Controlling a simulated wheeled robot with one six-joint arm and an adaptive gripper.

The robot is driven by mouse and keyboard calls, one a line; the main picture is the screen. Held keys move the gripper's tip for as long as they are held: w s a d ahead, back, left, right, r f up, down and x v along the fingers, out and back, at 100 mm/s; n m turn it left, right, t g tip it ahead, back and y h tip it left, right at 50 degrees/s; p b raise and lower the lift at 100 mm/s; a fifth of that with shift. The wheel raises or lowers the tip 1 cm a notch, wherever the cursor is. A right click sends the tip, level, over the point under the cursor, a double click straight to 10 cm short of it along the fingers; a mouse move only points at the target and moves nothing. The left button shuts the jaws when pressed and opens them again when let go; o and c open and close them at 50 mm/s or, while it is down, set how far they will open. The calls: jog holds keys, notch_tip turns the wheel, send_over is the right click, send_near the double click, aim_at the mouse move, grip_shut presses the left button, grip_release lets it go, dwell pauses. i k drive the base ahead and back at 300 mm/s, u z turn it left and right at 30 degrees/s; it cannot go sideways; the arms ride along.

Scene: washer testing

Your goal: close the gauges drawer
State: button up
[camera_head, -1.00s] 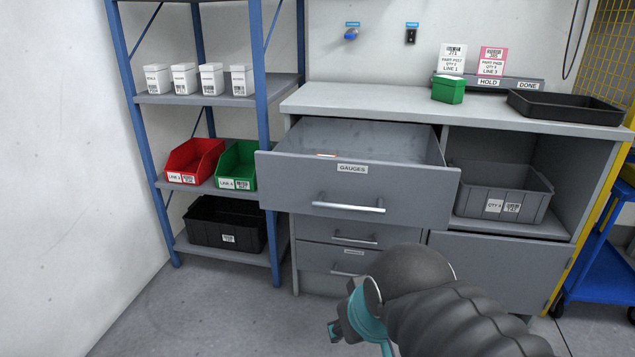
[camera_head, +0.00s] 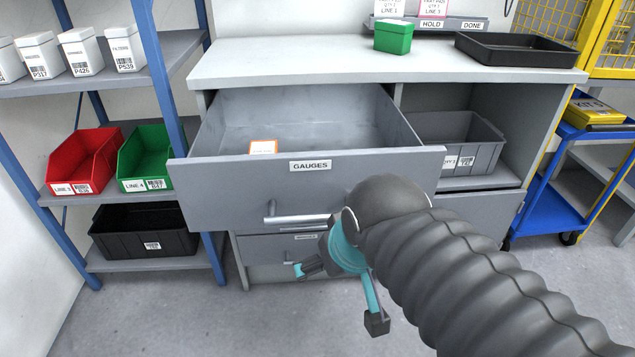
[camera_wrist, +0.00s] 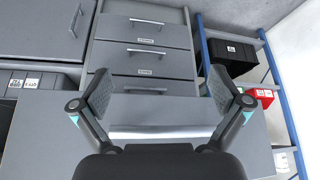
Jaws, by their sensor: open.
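The grey gauges drawer (camera_head: 235,190) is pulled well out of the bench, with its GAUGES label on the front. Its bar handle (camera_head: 295,219) is partly covered by my arm at the right end. My gripper (camera_head: 343,295) is in front of and below the handle, with its fingers spread and nothing between them in the head view. In the wrist view my gripper (camera_wrist: 160,85) is open, and the bar handle (camera_wrist: 160,132) runs across between the finger bases. I cannot tell whether they touch. A small orange-edged white card (camera_head: 263,147) shows inside the drawer.
Lower drawers (camera_head: 285,246) are shut beneath. A grey bin (camera_head: 465,135) sits in the open bay at right. A blue-framed shelf (camera_head: 165,70) with red and green bins stands close at left. A blue cart (camera_head: 560,190) is at right. The floor in front is clear.

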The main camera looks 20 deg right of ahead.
aim_at(331, 138)
jog(key=z, duration=1.35)
jog(key=k, duration=1.15)
jog(key=u, duration=1.3)
